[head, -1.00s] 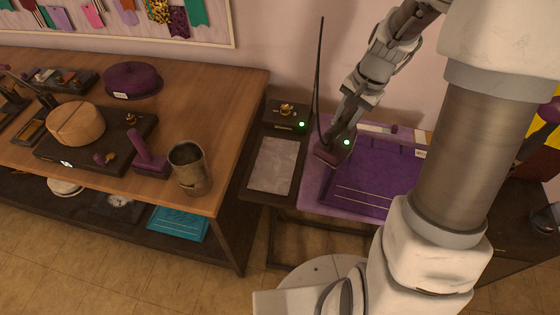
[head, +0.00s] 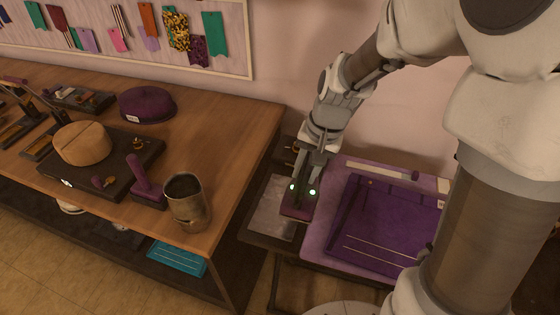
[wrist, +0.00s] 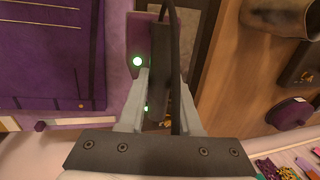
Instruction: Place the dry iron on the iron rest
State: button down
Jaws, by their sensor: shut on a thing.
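My gripper (head: 303,180) is shut on the dry iron (head: 297,212), which has a dark purple body. In the wrist view the iron's dark upright handle (wrist: 163,70) lies between the two fingers, with a dark cord beside it and its purple body (wrist: 139,35) behind. The iron is over the right part of the iron rest, a grey plate (head: 268,222) in a dark frame, left of the purple board. Whether it touches the plate cannot be told. Green lights show around the fingers. The arm and iron hide part of the rest.
The purple pressing board (head: 316,235) with a dark purple cloth (head: 385,225) lies right of the rest. The wooden table (head: 225,140) is to the left, with a metal mug (head: 187,205) near its corner. A pinboard hangs on the wall behind.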

jog(key=w+a+f, duration=0.2)
jog(key=a+f, duration=0.3)
jog(key=f, duration=0.2)
jog(key=shift+w+a+f, duration=0.25)
jog(key=shift+w, duration=0.05)
jog(key=shift+f+b, duration=0.2)
jog(key=shift+b, duration=0.1)
jog(key=c, duration=0.6)
grip_release()
